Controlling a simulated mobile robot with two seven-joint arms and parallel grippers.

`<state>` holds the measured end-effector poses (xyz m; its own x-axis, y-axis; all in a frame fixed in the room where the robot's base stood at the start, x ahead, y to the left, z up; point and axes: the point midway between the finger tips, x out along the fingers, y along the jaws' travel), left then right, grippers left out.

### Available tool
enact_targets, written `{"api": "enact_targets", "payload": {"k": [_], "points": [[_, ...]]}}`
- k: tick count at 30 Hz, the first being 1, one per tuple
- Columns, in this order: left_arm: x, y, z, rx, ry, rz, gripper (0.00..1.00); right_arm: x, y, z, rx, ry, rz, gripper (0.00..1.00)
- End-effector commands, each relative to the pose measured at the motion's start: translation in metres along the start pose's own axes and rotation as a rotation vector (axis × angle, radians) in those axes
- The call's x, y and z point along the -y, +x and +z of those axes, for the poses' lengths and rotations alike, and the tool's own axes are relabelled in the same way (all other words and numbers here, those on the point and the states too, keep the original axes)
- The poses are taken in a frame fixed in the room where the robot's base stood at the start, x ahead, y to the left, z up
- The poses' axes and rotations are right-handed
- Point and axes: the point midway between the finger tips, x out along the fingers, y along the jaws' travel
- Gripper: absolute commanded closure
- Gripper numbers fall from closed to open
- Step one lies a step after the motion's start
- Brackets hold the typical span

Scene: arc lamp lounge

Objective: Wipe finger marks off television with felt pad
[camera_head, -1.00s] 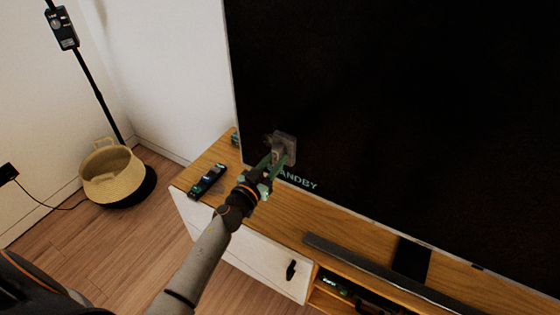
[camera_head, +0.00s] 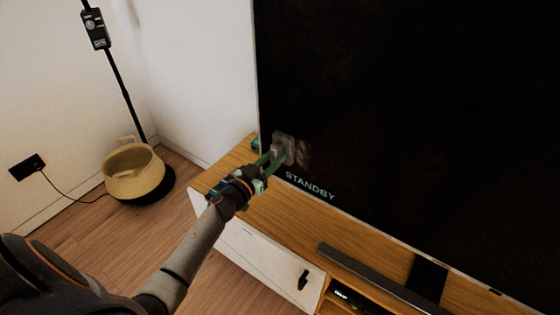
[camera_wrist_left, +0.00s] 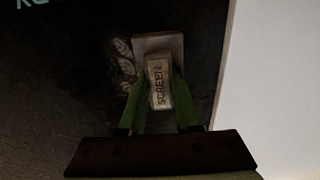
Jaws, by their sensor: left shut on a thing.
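The television (camera_head: 420,120) is a large black screen with a thin pale edge and a lit STANDBY label near its lower left. My left gripper (camera_head: 271,160) is shut on the grey felt pad (camera_head: 283,143) by its block handle, in front of the screen's lower left corner. In the left wrist view the handle of the pad (camera_wrist_left: 159,84) reads SCREEN and sits between the green fingers. Pale finger marks (camera_head: 303,153) show just right of the pad, and in the left wrist view the marks (camera_wrist_left: 122,62) lie beside it. My right gripper is out of view.
The wooden cabinet (camera_head: 290,215) stands below the screen, with a soundbar (camera_head: 375,280) on top. A woven basket (camera_head: 133,172) and black lamp pole (camera_head: 122,85) stand at left, by a wall socket (camera_head: 27,167).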

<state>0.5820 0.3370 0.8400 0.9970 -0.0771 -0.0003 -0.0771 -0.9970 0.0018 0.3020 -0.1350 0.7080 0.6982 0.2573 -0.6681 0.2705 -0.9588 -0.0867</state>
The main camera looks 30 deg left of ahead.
Motion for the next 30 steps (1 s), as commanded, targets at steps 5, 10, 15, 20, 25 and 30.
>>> {"api": "enact_targets", "payload": {"k": [5,10,15,20,25,30], "points": [[0.005,0.001,-0.003,-0.003,0.002,-0.002,1.00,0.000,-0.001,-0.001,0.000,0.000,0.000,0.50],[0.005,0.001,-0.013,-0.003,0.001,-0.001,1.00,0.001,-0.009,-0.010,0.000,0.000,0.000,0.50],[0.004,0.000,-0.020,-0.002,0.001,-0.001,1.00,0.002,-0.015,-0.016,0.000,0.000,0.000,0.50],[-0.004,0.001,-0.019,-0.002,-0.002,0.000,1.00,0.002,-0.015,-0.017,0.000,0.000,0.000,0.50],[-0.020,0.002,-0.019,-0.002,-0.001,0.001,1.00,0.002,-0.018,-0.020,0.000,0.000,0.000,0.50],[-0.033,0.003,-0.018,-0.002,-0.001,0.001,1.00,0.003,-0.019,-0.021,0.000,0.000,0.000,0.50]]}}
